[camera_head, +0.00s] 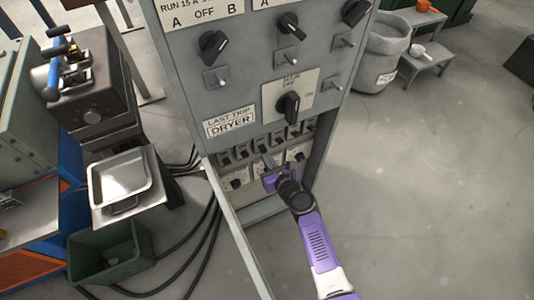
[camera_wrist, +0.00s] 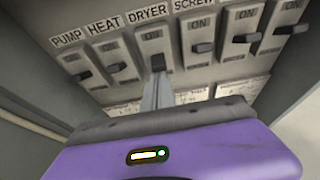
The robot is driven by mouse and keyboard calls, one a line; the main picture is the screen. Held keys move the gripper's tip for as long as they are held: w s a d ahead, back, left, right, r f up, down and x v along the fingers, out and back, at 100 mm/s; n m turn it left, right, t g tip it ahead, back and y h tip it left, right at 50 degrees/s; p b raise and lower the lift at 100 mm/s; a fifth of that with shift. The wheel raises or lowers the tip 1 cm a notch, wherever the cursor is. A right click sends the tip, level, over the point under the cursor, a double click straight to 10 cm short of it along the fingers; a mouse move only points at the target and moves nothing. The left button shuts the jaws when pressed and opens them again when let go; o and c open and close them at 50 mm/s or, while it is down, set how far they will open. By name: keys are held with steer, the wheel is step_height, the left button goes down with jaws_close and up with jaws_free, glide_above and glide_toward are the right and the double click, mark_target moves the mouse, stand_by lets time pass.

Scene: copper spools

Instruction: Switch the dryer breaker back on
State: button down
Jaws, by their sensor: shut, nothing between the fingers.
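The dryer breaker (camera_wrist: 154,39) is third from the left in a row under the printed DRYER label (camera_wrist: 148,11) in the wrist view. Its dark toggle (camera_wrist: 158,62) is at the lower part of the breaker; I cannot tell clearly whether it is on or off. My gripper (camera_wrist: 157,82) is shut and empty, with its fingertips right at or just under that toggle; contact is unclear. In the head view my purple gripper (camera_head: 266,160) reaches up to the breaker row from below. A plate (camera_head: 230,122) on the panel reads LAST TRIP DRYER.
The pump (camera_wrist: 82,70), heat (camera_wrist: 112,60) and screw (camera_wrist: 200,40) breakers stand close beside the dryer one. Rotary knobs and toggles fill the grey panel (camera_head: 180,100) above. A cabinet side post (camera_head: 322,145) stands to the right. Open floor (camera_head: 430,200) lies right.

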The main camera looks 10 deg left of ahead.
steer(key=shift+r+p, duration=0.25)
steer(key=shift+p, duration=0.05)
steer(key=shift+f, duration=0.15)
steer(key=shift+r+p, duration=0.8)
steer(key=shift+r, duration=0.1)
steer(key=shift+f, duration=0.1)
step_height(320, 180, down, 4)
steer(key=s+d+b, duration=0.1)
steer(key=s+b, duration=0.1)
steer(key=b, duration=0.2)
steer(key=s+d+r+p, duration=0.4)
steer(key=s+r+p, duration=0.1)
steer(key=r+p, duration=0.2)
steer(key=shift+s+r+p, duration=0.2)
steer(key=shift+r+p, duration=0.15)
steer(key=shift+p, duration=0.1)
